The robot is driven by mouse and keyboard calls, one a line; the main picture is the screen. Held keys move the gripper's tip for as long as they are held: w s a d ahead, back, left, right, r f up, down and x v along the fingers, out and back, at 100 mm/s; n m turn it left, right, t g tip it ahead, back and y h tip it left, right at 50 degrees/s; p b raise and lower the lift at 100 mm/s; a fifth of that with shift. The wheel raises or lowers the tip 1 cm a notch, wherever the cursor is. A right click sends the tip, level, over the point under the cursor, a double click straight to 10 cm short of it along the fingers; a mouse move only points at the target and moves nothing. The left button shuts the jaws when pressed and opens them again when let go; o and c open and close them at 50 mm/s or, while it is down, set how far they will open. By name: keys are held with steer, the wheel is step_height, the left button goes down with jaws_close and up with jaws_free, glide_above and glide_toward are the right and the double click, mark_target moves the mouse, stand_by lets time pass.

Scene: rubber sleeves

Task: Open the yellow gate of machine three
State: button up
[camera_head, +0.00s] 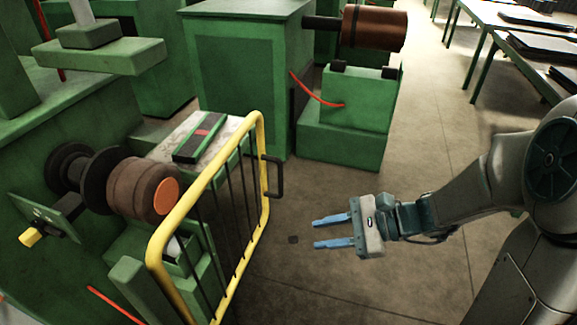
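The yellow gate (187,202) stands in front of a green machine at the left. It has a yellow tube frame with thin dark bars. A dark handle (279,177) sticks out from its right upright. My gripper (316,231) is to the right of the gate, apart from it and lower in the picture than the handle. Its two blue fingers point left toward the gate and are spread, with nothing between them. I see no number on the machine.
Behind the gate are a brown roller with an orange end (143,190) and a yellow knob (30,237). Another green machine (250,80) stands at the back. Tables (540,60) stand at the upper right. The floor (400,170) between is clear except for a small dark piece.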

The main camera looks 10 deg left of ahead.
mark_target(281, 195)
steer(key=w+m+t+y, duration=0.4)
steer(key=w+m+t, duration=0.2)
steer(key=w+m, duration=0.3)
steer(key=shift+n, duration=0.4)
steer(key=x, duration=0.4)
steer(key=p+x, duration=0.1)
steer(key=x, duration=0.8)
steer(key=shift+w+a+f, duration=0.1)
steer(key=shift+w+a, duration=0.1)
steer(key=shift+w, duration=0.1)
jaws_close()
